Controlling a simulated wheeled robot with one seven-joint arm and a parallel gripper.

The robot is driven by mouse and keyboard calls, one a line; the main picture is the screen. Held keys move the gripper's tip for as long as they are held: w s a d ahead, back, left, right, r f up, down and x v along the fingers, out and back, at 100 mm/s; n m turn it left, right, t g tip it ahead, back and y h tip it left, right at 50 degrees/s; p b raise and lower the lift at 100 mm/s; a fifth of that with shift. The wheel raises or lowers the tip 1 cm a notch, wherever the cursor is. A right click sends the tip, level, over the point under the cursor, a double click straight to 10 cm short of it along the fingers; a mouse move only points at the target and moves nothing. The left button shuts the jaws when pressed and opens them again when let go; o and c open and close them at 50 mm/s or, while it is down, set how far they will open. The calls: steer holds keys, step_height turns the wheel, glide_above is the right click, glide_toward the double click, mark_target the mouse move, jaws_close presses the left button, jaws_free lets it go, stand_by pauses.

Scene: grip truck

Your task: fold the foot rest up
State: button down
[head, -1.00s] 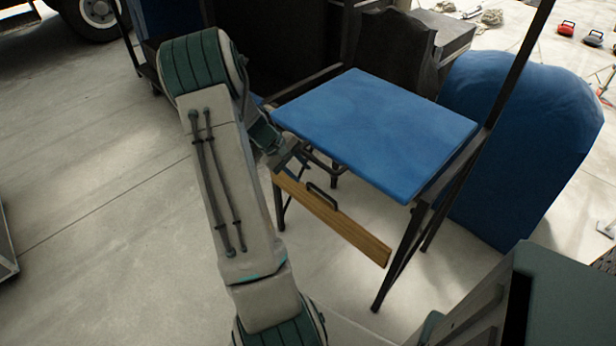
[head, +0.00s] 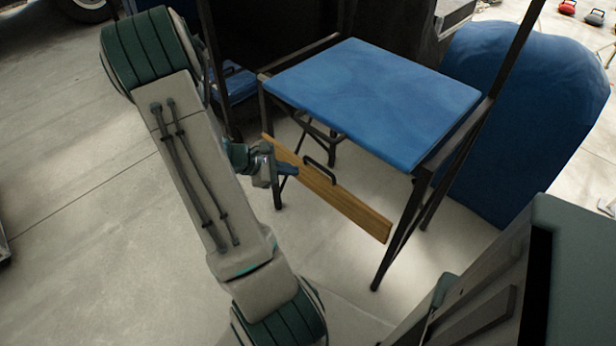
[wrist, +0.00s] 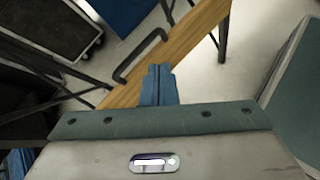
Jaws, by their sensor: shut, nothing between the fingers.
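The foot rest is a wooden board (head: 345,208) with a black handle (head: 319,170). It hangs tilted at the front of a tall chair with a blue seat (head: 375,100). In the wrist view the board (wrist: 184,44) runs diagonally behind my fingertips, and its black handle (wrist: 139,57) is just left of them. My gripper (head: 287,171) is shut and empty, near the left part of the board and left of the handle in the head view. In the wrist view my blue fingers (wrist: 158,82) are together. I cannot tell whether they touch the board.
Thin black chair legs (head: 398,238) stand around the board. A large blue rounded object (head: 530,120) is behind the chair on the right. A black wheeled case (wrist: 55,25) shows at the upper left of the wrist view. The concrete floor (head: 80,230) on the left is clear.

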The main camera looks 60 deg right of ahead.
steer(key=a+f+n+t+h+b, duration=0.3)
steer(key=a+n, duration=0.1)
steer(key=n, duration=0.3)
steer(key=n+t+b, duration=0.1)
steer(key=n+b, duration=0.1)
steer(key=b, duration=0.1)
glide_toward(309, 171)
steer(key=s+f, duration=0.1)
steer(key=s, duration=0.3)
steer(key=shift+h, duration=0.4)
steer(key=shift+s+d+r, duration=0.1)
steer(key=shift+d+r, duration=0.1)
steer(key=shift+d, duration=0.45)
steer(key=shift+s+d+r, duration=0.15)
steer(key=shift+d+r, duration=0.1)
steer(key=shift+d, duration=0.4)
steer(key=shift+s+d+r, duration=0.1)
steer(key=shift+d+r, duration=0.1)
steer(key=shift+d, duration=0.45)
